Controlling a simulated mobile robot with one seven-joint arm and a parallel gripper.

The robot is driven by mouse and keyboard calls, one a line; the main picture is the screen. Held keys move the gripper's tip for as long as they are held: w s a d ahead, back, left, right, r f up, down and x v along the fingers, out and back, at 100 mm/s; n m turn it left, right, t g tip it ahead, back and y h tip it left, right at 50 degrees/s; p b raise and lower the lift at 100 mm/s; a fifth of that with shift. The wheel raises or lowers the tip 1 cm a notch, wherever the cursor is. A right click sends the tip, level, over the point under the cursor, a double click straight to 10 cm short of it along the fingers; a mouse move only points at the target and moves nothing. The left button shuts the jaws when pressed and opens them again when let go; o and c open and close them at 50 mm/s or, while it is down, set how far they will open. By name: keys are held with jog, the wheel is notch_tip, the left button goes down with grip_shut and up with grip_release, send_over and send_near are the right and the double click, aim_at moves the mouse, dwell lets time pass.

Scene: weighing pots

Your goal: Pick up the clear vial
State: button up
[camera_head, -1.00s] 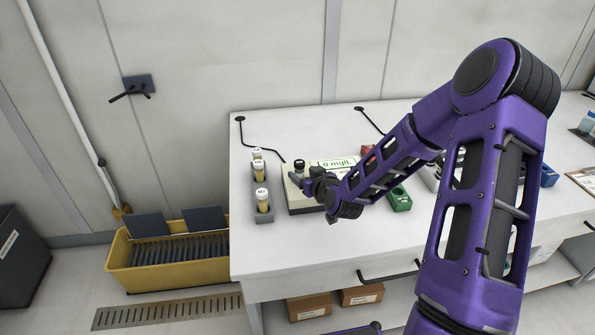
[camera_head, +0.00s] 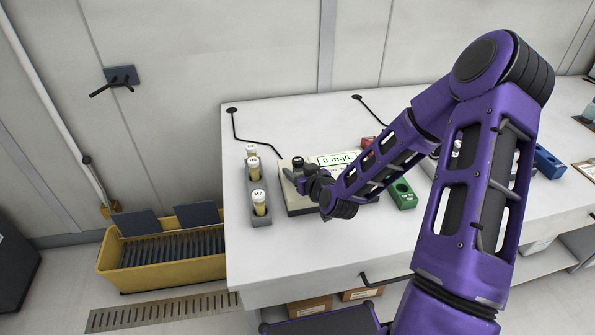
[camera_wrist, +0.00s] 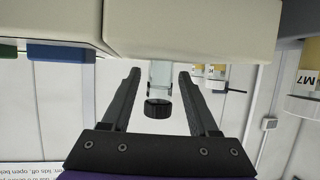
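The clear vial (camera_wrist: 159,74) has a black cap and appears upside down in the wrist view, at the pale meter's edge. In the head view its dark cap (camera_head: 298,162) shows at the left part of the meter (camera_head: 299,203), whose display reads 0 mg/L. My gripper (camera_wrist: 159,77) is open, with one finger on each side of the vial. Gaps show between the vial and both fingers. In the head view my gripper (camera_head: 297,178) is just in front of the vial and hides its lower part.
A grey rack (camera_head: 261,228) with several white-capped, yellowish vials stands left of the meter; one is labelled M7 (camera_head: 259,202). A green block (camera_head: 403,195) and a blue block (camera_head: 548,162) are to the right. The front of the white bench (camera_head: 300,258) is clear.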

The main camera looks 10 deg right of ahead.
grip_shut()
